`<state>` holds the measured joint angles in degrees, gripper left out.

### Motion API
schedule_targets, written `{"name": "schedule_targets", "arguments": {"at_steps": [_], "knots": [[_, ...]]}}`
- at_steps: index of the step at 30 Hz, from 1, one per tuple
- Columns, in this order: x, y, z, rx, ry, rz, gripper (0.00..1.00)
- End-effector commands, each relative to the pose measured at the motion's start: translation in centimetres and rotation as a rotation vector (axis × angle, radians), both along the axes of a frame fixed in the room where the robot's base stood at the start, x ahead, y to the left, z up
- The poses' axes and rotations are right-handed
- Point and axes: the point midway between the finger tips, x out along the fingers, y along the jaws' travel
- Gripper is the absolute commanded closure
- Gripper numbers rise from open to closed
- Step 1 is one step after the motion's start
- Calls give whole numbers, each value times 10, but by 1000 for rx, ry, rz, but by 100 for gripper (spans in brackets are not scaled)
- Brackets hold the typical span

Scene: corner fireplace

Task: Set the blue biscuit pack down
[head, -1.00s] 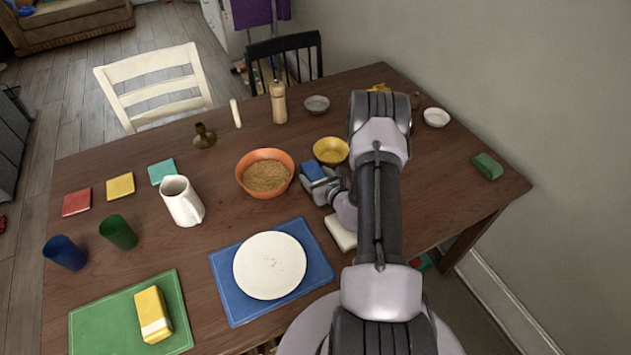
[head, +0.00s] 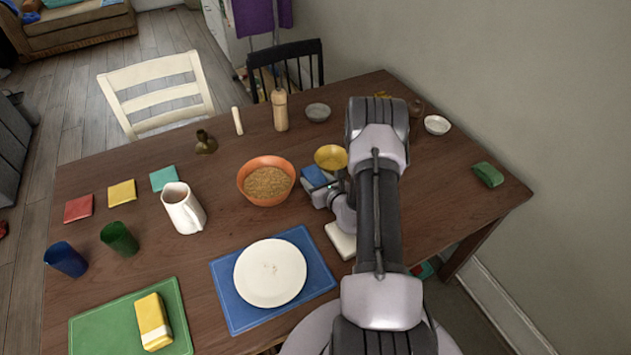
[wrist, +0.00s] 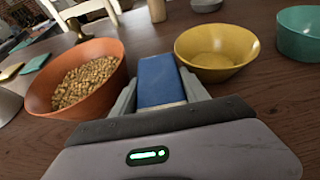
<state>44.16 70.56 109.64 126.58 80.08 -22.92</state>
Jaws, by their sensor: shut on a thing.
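The blue biscuit pack (head: 314,176) is between the fingers of my gripper (head: 318,186), which is shut on it. In the wrist view the blue pack (wrist: 160,80) stands out between the two grey fingers (wrist: 160,92). The pack is between the orange bowl (wrist: 88,80) on the left and the yellow bowl (wrist: 217,52) on the right. I cannot tell whether its underside touches the table. In the head view my arm's wrist hides part of the gripper.
The orange bowl (head: 265,181) holds small brown pieces. The yellow bowl (head: 331,158) is just behind the gripper. A white block (head: 341,240) lies in front of it. A white plate (head: 270,273) lies on a blue mat (head: 232,307). A white jug (head: 183,208) stands to the left.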

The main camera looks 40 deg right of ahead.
Motion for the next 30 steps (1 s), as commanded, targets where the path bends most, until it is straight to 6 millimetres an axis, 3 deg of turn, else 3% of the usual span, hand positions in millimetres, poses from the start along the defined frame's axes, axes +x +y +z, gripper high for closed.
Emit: {"name": "schedule_targets", "arguments": {"at_steps": [7,21,25,30], "knots": [[-42,9,4,2,1,-3,100],[-38,9,124,-2,-2,-1,100],[-39,9,136,-2,-1,-1,100],[-38,10,138,0,0,2,100]]}}
